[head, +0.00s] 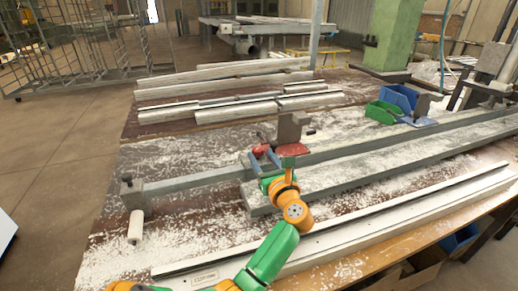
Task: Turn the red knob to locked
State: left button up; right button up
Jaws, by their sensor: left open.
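The red knob (259,151) is small in the head view, at the middle of the bench beside a clamp with a red plate (291,149) and a grey upright block (289,128). My left arm, green and orange, reaches up from the bottom of the view. My left gripper (263,162) is open at the knob, with its fingers close around or beside it. I cannot tell whether they touch it. The gripper and wrist hide part of the clamp. The knob's lock marking is too small to read. My right gripper is out of view.
A long grey rail (200,183) crosses the bench, with an end stop (131,194) at its left. Pale profiles (240,107) lie behind. A green bin (382,112) and a blue bin (399,97) stand at the right. A long white profile (400,220) lies in front.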

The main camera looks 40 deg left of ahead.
aim_at(255, 154)
pick_arm(q)
jog(key=x, duration=0.2)
jog(key=shift+w+a+f, duration=0.15)
jog(key=shift+a+f, duration=0.05)
jog(key=shift+f, duration=0.05)
jog(key=shift+d+r, duration=0.1)
jog(key=shift+d, duration=0.05)
jog(key=c, duration=0.5)
grip_shut()
jog(key=shift+r+m+t+h+p, duration=0.15)
jog(key=shift+m+t+h+p, duration=0.2)
jog(key=shift+t+p, duration=0.35)
jog(key=m+t+h+p, duration=0.1)
jog(key=p, duration=0.1)
jog(key=m+t+h+p, duration=0.3)
jog(key=t+p, duration=0.1)
jog(key=shift+s+a+r+m+h, duration=0.15)
jog(key=shift+s+a+m+h, duration=0.2)
jog(key=shift+s, duration=0.05)
jog(key=m+t+h+p, duration=0.1)
jog(key=m+h, duration=0.1)
jog(key=shift+a+t+h, duration=0.1)
jog(key=shift+t+h, duration=0.2)
jog(key=shift+h, duration=0.1)
jog(key=shift+s+a+m+t+h+p, duration=0.1)
jog(key=shift+m+t+h+p, duration=0.2)
jog(key=shift+m+h, duration=0.45)
jog(key=shift+f+h, duration=0.25)
jog(key=shift+h, duration=0.2)
